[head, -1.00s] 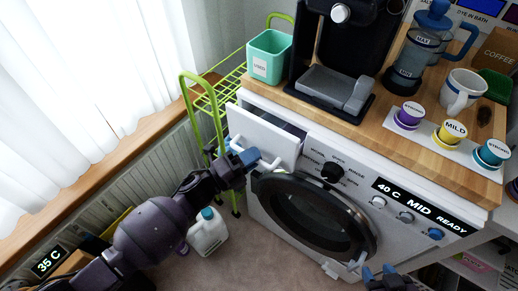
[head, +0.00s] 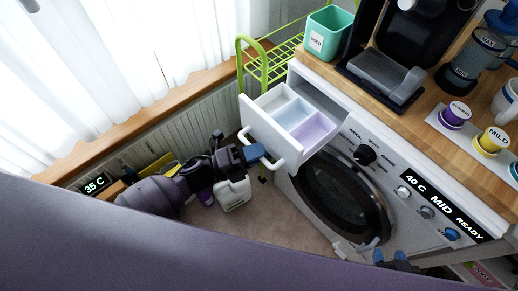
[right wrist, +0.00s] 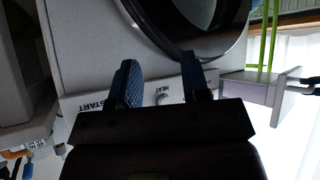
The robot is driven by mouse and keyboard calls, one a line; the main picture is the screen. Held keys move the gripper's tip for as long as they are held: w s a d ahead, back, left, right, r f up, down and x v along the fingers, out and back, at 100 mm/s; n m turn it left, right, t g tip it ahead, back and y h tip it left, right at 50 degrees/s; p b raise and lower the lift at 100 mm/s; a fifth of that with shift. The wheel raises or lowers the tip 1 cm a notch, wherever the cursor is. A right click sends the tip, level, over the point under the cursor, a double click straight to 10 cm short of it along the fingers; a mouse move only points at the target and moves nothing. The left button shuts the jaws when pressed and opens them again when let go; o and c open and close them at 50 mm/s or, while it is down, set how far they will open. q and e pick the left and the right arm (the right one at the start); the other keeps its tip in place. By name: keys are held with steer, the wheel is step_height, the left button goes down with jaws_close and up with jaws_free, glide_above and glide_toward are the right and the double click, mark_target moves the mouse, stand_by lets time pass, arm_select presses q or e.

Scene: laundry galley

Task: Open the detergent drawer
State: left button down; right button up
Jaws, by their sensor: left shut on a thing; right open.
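The detergent drawer (head: 262,125) is white and stands pulled out from the top left of the washing machine (head: 408,205). Its inside shows white, pale blue and lilac compartments. My left gripper (head: 257,153) is shut on the white bar handle (head: 277,165) at the drawer's front. The drawer also shows at the right of the right wrist view (right wrist: 258,90). My right gripper (head: 396,258) is open and empty, low in front of the machine. Its two fingers (right wrist: 160,85) show apart in the right wrist view.
A green wire cart (head: 268,62) stands left of the machine, close to the drawer. A white jug (head: 233,194) stands on the floor below my left gripper. The wooden counter (head: 405,112) holds a teal bin (head: 327,35), a coffee machine and several pods.

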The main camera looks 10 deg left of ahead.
arm_select(q)
steer(key=c, duration=1.2)
jaws_free()
steer(key=shift+o, duration=0.3)
steer(key=shift+a, duration=0.1)
steer(key=v, duration=1)
steer(key=shift+s+a, duration=0.2)
steer(key=shift+a, duration=0.1)
steer(key=shift+f, duration=0.1)
arm_select(e)
steer(key=shift+w+r, duration=0.1)
steer(key=shift+w, duration=0.05)
